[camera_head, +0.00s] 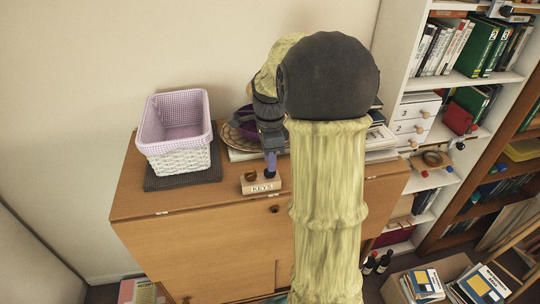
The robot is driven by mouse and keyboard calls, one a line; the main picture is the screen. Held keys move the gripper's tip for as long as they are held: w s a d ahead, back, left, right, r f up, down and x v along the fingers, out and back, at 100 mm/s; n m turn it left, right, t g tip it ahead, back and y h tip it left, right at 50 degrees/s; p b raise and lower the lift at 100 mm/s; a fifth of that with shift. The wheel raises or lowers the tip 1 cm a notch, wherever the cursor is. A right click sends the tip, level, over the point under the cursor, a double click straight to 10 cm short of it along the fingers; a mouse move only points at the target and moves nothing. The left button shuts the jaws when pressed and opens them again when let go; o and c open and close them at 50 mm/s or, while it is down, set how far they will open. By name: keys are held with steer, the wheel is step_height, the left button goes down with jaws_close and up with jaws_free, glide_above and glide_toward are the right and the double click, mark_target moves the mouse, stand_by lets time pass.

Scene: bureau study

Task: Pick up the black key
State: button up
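A small wooden block marked "KEYS" (262,187) stands on top of the wooden bureau (220,197), near its front edge. A small dark brown round thing (250,176) sits at the block's left; I cannot tell what it is. I cannot make out the black key for certain. My gripper (271,170) points down just above the right part of the block. Its fingers are seen edge-on and look small, so whether they are open or shut, or touch the block, does not show. My arm hides part of the bureau top to the right.
A lined wicker basket (175,158) stands on a dark mat (208,174) at the bureau's left. A woven plate (232,138) and papers lie behind my gripper. A white bookshelf (418,178) stands at the right. A cardboard box (393,290) is on the floor.

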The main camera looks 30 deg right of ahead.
steer(key=shift+f+b, duration=0.75)
steer(key=shift+f, duration=0.85)
jaws_close()
steer(key=shift+r, duration=0.1)
steer(key=shift+r+p, duration=2.75)
steer(key=shift+r, duration=0.25)
